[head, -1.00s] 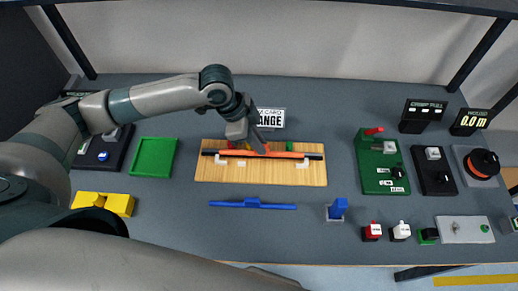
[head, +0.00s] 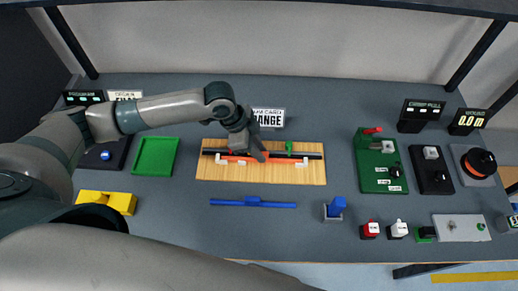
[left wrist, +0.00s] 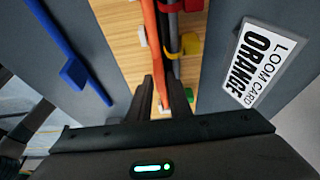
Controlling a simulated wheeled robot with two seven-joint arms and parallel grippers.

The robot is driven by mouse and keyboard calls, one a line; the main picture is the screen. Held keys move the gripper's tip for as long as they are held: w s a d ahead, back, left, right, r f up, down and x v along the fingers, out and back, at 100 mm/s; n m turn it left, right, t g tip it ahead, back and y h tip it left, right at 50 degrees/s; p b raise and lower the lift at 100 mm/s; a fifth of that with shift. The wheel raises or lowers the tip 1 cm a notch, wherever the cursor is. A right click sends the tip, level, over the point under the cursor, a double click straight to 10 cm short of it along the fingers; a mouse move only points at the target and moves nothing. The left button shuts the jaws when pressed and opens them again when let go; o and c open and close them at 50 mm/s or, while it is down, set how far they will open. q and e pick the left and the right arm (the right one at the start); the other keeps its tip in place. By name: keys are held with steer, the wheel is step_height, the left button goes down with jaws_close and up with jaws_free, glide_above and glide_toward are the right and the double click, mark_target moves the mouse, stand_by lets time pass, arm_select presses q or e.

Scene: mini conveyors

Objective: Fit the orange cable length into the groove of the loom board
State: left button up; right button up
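The loom board (head: 210,175) is a light wooden panel in the middle of the bench, with a dark lengthwise strip (head: 315,155) that looks like the groove. The orange cable length (head: 232,159) lies along the near side of that strip, by the white hooks (head: 302,163); whether any of it is seated is unclear. In the left wrist view the orange cable (left wrist: 149,25) runs beside the dark strip. My left gripper (head: 262,156) is over the board and hides the cable's middle. Its fingers (left wrist: 160,82) are apart, with orange showing between them. My right gripper is not in view.
A blue bar (head: 225,202) lies in front of the board. A loom card (head: 268,117) reading ORANGE stands behind it. A green tray (head: 154,157) is left; a green device (head: 381,160) and a blue block (head: 336,207) are right. Colored clips (left wrist: 190,44) sit along the board.

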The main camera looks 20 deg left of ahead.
arm_select(q)
steer(key=shift+o, duration=0.9)
steer(key=shift+r, duration=0.1)
steer(key=shift+a+r, duration=0.2)
steer(key=shift+r, duration=0.25)
steer(key=b+v, duration=0.3)
steer(key=v, duration=0.8)
